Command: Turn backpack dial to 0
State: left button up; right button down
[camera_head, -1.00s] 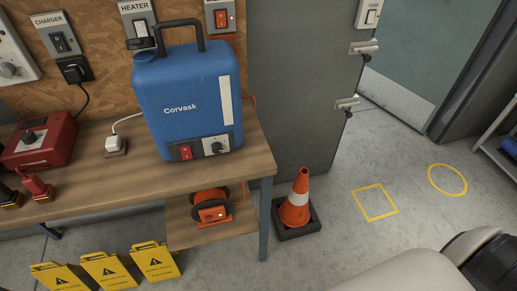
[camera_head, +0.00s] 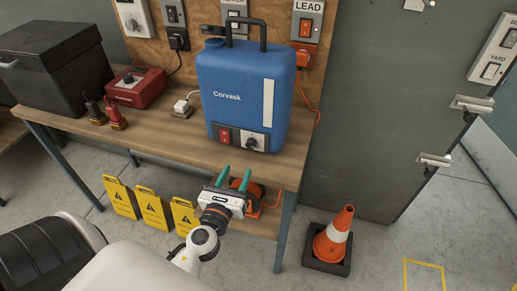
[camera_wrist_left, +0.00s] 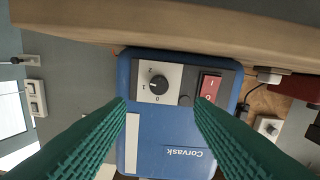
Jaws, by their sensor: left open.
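The blue Corvask backpack (camera_head: 238,100) stands upright on the wooden bench against the board. Its black dial (camera_head: 253,143) is low on the front, right of a red switch (camera_head: 225,135). In the left wrist view the backpack (camera_wrist_left: 170,140) is upside down, and the dial (camera_wrist_left: 158,85) sits on a pale plate marked 0, 1 and 2. The dial's light mark seems to point towards 1. My left gripper (camera_head: 234,173) is open and empty, in front of the bench edge and below the dial, apart from it. My right gripper is not in view.
The bench (camera_head: 165,140) has a black box (camera_head: 55,65) and a red charger box (camera_head: 137,88) at left. An orange reel (camera_head: 254,195) is on the lower shelf behind my gripper. Yellow signs (camera_head: 153,208) and a traffic cone (camera_head: 333,240) stand on the floor.

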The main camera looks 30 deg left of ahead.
aim_at(250, 146)
pick_arm(q)
jog(key=p+x, duration=0.2)
jog(key=x, duration=0.8)
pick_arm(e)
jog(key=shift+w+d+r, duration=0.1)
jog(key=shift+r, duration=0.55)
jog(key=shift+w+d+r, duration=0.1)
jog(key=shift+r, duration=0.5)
pick_arm(q)
jog(key=c, duration=1)
